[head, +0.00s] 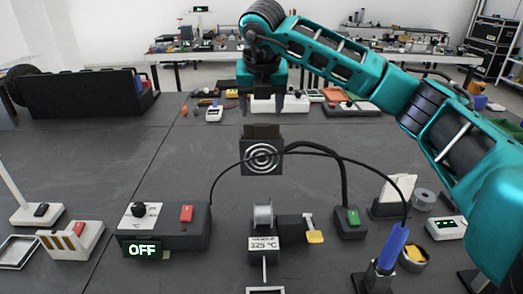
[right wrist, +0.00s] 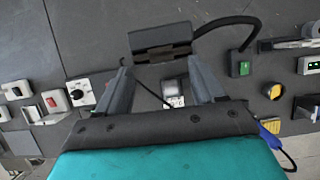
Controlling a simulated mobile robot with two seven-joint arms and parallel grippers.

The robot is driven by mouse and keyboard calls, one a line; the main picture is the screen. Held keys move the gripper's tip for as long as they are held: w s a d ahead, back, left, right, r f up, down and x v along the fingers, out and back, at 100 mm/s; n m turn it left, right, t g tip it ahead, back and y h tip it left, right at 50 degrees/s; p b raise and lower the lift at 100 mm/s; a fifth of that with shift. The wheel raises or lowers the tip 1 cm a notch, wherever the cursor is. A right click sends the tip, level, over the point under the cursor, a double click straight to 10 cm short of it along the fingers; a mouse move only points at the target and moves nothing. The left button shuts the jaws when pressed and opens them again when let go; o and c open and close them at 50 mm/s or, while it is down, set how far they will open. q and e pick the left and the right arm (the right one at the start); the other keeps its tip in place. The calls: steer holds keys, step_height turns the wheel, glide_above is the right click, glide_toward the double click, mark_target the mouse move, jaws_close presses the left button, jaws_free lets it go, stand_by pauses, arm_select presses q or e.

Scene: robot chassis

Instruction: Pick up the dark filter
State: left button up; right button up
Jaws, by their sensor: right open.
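The dark filter (head: 262,131) is a small dark slab standing up at the top of the square fan unit (head: 262,160), which has a ringed grille on its front. In the right wrist view the dark filter and fan unit show as one dark block (right wrist: 160,40), and I cannot separate them clearly. My right gripper (right wrist: 160,66) is open and empty, its two fingers apart, with the block beyond the fingertips. In the head view my right wrist is above and behind the fan unit. My left gripper is not in view.
A control box (head: 165,226) reading OFF stands left of a solder spool stand (head: 263,232). A black cable arches right from the fan unit to a green-switch box (head: 350,222). A blue-handled iron (head: 393,247) is at front right.

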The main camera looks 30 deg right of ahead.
mark_target(261, 125)
steer(key=x, duration=0.6)
steer(key=shift+s+p, duration=0.1)
steer(key=shift+p, duration=0.25)
jaws_close()
stand_by(0.3)
